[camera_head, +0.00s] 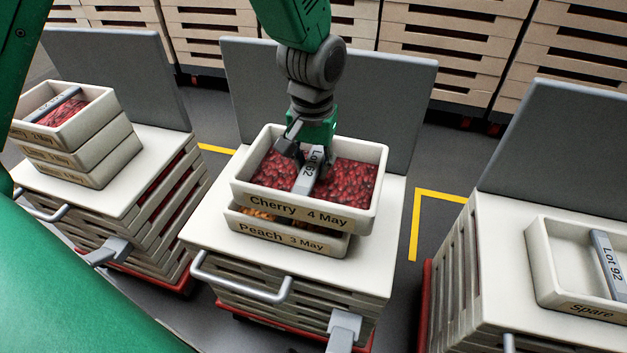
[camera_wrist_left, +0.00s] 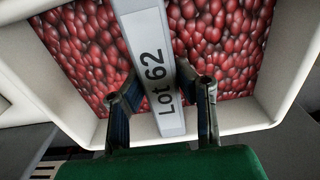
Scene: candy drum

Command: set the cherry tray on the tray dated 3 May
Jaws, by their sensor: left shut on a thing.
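The cherry tray (camera_head: 297,207), a pale tray labelled "Cherry 4 May", is full of red cherries. My left gripper (camera_head: 303,170) is shut on the grey bar across its middle; the bar (camera_wrist_left: 158,70) reads "Lot 62" in the wrist view. The tray dated 3 May (camera_head: 285,237), labelled "Peach 3 May", sits below on the middle cart. The cherry tray is over it, offset to the right, with a gap showing orange peaches at the left. The cherry tray hides most of the peach tray. I cannot tell whether they touch. My right gripper is not in view.
The middle cart top (camera_head: 205,235) has free room around the peach tray, with a grey panel (camera_head: 395,100) behind. A stack of trays (camera_head: 75,158) stands on the left cart. A tray labelled "Spare" (camera_head: 590,308) sits on the right cart. Crates (camera_head: 450,60) line the back.

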